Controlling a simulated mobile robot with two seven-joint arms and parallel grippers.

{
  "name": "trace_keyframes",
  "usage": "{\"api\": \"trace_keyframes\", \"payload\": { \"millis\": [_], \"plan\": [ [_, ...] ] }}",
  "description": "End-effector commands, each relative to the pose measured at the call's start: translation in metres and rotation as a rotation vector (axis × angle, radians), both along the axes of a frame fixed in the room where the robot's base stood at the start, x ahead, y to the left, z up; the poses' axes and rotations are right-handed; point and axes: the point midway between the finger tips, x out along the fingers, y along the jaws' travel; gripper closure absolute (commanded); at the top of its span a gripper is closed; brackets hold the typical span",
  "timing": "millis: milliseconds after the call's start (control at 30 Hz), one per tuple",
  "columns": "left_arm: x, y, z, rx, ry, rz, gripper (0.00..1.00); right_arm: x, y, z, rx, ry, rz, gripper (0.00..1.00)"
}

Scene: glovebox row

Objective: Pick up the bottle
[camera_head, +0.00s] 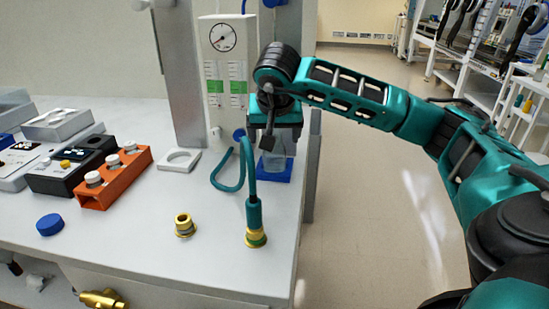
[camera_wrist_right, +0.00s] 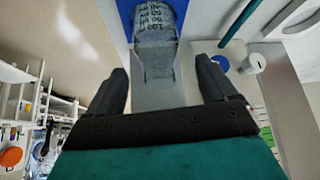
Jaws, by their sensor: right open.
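A clear grey bottle (camera_head: 279,150) stands on a blue pad (camera_head: 274,173) at the right edge of the bench, partly hidden by my right gripper. In the right wrist view the bottle (camera_wrist_right: 156,25) has dark printed lettering, and the blue pad (camera_wrist_right: 124,10) shows beside it. My right gripper (camera_head: 268,138) is over the bottle in the head view. In the right wrist view its fingers (camera_wrist_right: 162,72) are apart, with the bottle's near end in line with the gap between them. I cannot tell whether a finger touches it. My left gripper is not in view.
A panel with a dial gauge (camera_head: 222,38) stands behind the bottle, with a teal hose (camera_head: 247,180) looping down to a brass fitting (camera_head: 255,238). A white ring holder (camera_head: 180,160), an orange rack (camera_head: 114,179) and a blue cap (camera_head: 50,225) lie left. Open floor is at right.

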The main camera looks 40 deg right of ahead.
Motion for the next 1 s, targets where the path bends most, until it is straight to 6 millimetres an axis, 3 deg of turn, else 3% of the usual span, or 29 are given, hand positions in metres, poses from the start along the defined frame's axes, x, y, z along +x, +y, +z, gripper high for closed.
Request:
{"api": "trace_keyframes", "payload": {
  "millis": [200, 500, 1000],
  "plan": [
    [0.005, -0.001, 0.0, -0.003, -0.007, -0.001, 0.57, 0.012, -0.011, -0.027, -0.001, 0.002, -0.001, 0.15],
    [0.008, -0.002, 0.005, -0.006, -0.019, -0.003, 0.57, 0.014, -0.013, -0.029, -0.001, 0.001, -0.001, 0.16],
    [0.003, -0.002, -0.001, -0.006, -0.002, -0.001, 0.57, 0.013, -0.013, -0.029, 0.0, 0.0, 0.0, 0.64]
  ]
}}
